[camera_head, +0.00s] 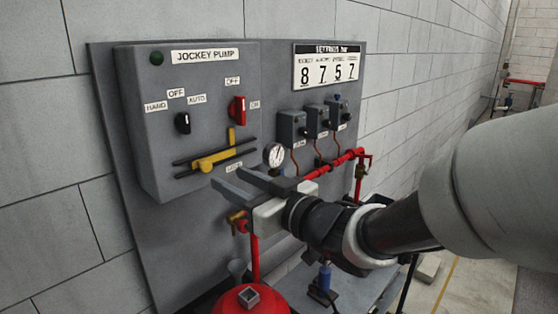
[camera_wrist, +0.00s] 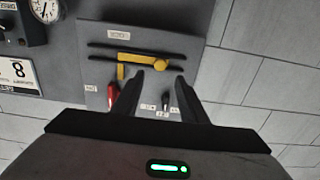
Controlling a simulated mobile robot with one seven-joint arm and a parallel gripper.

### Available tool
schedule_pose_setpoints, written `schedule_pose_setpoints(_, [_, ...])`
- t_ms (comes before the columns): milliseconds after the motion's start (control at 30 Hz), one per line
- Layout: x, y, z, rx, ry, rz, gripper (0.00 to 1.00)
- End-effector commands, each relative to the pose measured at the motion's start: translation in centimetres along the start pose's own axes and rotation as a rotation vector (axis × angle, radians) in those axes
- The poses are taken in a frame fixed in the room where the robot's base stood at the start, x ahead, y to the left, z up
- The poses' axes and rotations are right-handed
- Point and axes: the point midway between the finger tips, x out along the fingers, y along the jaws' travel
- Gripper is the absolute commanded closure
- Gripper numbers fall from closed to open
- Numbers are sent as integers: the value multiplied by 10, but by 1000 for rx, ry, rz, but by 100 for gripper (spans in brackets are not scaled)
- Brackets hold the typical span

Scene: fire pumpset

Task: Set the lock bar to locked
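The yellow lock bar (camera_head: 217,158) lies on the grey jockey pump box (camera_head: 150,150), between two dark slanted rails. Its upright tab (camera_head: 232,137) stands just below the red switch handle (camera_head: 238,108). In the wrist view, which is turned over, the lock bar (camera_wrist: 140,58) crosses between the rails and its knob (camera_wrist: 160,65) shows close to the fingertips. My gripper (camera_head: 227,178) is open and empty, in front of the lower right of the box. In the wrist view its fingers (camera_wrist: 158,80) are spread and point at the bar; I cannot tell whether they touch it.
A black selector knob (camera_head: 183,123) sits left of the red handle. A pressure gauge (camera_head: 274,155), small grey switch boxes (camera_head: 292,128) and red pipes (camera_head: 335,165) are to the right. A red tank (camera_head: 250,301) stands below. Bare panel lies below the box.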

Motion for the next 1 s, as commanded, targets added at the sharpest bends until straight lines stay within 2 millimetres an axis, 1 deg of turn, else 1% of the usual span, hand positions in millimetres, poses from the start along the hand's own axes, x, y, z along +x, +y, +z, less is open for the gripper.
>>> schedule_pose_setpoints(33, [13, -1, 0, 1, -1, -4, 61])
schedule_pose_setpoints(100, [27, -1, 0, 1, -1, -2, 61])
schedule_pose_setpoints(200, [46, -1, 0, 1, -2, -2, 61])
schedule_pose_setpoints(333, [64, -1, -1, 0, 0, -2, 61])
schedule_pose_setpoints(500, [75, 0, 0, 0, 0, 0, 61])
schedule_pose_setpoints(800, [77, 0, 0, 0, 0, 1, 61])
schedule_pose_setpoints(967, [76, 0, 0, 0, 0, 1, 88])
schedule_pose_setpoints(1000, [76, 0, 0, 0, 0, 1, 95])
